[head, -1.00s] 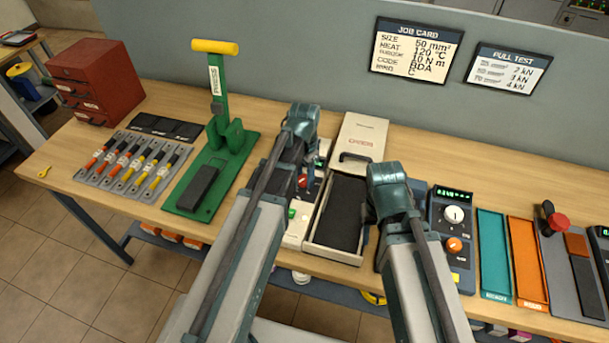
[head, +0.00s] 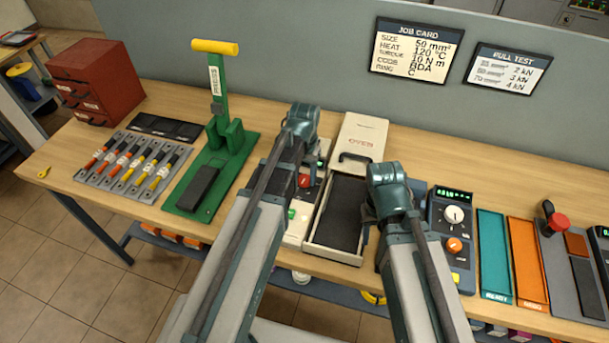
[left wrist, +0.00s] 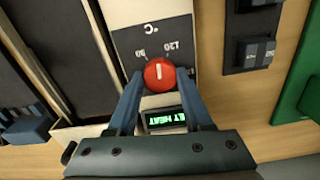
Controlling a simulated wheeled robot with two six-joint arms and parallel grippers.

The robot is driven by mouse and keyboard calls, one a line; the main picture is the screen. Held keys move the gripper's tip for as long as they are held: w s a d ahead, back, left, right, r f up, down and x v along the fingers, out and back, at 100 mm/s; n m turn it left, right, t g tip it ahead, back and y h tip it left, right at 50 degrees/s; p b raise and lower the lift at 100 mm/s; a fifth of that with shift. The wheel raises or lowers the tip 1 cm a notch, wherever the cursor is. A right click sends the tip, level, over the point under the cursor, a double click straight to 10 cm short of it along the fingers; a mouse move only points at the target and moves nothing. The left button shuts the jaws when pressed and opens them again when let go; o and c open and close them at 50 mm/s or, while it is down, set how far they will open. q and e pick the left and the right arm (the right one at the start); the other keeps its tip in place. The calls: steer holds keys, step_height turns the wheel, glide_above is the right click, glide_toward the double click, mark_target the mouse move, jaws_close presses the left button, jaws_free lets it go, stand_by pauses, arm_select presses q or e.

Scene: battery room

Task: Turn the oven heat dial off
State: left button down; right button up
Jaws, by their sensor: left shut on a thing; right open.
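The oven (head: 314,243) stands in the middle of the bench with its lid (head: 360,134) back and its dark inside showing. Its red heat dial (head: 304,181) is on the control panel to the left, partly behind my left arm. In the left wrist view the dial (left wrist: 159,74) sits between the two blue fingers of my left gripper (left wrist: 158,78), which is shut on it. Its white mark stands nearly vertical, near the 80 and 120 markings. A green display (left wrist: 166,118) reads partly "LT HEAT". My right gripper (head: 368,222) is open at the oven's right side, its fingers mostly hidden.
A green press (head: 212,165) and a rack of lugs (head: 131,165) stand to the left. A control box with a white knob (head: 454,215), a teal tray (head: 493,285) and an orange tray (head: 528,290) stand to the right. A job card (head: 416,50) hangs behind.

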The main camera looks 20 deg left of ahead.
arm_select(q)
steer(key=n, duration=0.5)
steer(key=shift+n, duration=0.3)
steer(key=n, duration=0.5)
steer(key=shift+n, duration=0.3)
steer(key=n, duration=1)
steer(key=shift+n, duration=0.4)
steer(key=shift+c, duration=1.5)
jaws_free()
steer(key=shift+r, duration=0.1)
arm_select(e)
steer(key=shift+r, duration=0.1)
